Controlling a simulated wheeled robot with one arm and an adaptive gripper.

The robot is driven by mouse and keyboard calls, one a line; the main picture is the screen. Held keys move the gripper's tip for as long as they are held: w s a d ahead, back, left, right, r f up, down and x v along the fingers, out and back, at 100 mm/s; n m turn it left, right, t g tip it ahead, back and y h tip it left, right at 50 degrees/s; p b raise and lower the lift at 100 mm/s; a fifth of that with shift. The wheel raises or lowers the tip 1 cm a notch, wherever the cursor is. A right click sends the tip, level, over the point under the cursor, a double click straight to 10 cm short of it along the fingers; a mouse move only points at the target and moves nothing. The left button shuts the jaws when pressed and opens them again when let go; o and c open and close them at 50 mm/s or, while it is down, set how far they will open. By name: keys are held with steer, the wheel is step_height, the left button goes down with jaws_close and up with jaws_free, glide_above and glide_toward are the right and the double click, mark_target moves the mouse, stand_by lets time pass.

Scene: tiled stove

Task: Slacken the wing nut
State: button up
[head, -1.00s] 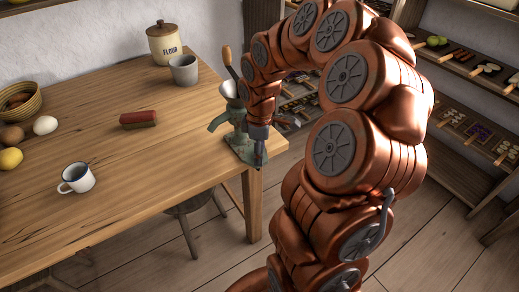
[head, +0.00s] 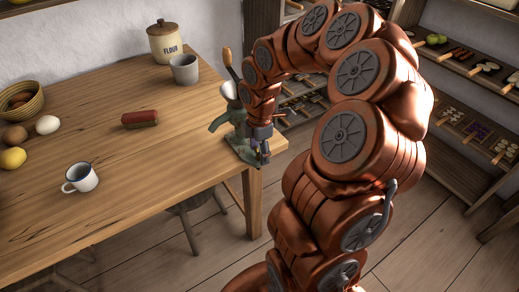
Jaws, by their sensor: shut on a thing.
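A green cast device (head: 238,128) with a spout to the left and a wooden-handled crank (head: 228,58) stands at the right corner of the wooden table (head: 130,185). My gripper (head: 263,152) points down at the table corner, in front of the device's lower part. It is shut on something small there. The wing nut cannot be made out; my gripper and arm cover that spot.
On the table stand a flour canister (head: 165,43), a grey cup (head: 185,69), a red-brown block (head: 140,119), a white mug (head: 80,178) and a basket (head: 20,98). A stool (head: 196,208) is under the table. Shelves with food (head: 480,125) stand at the right.

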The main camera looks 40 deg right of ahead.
mark_target(259, 151)
stand_by(0.3)
steer(key=o, duration=1.2)
steer(key=shift+c, duration=0.2)
steer(key=shift+r, duration=3.8)
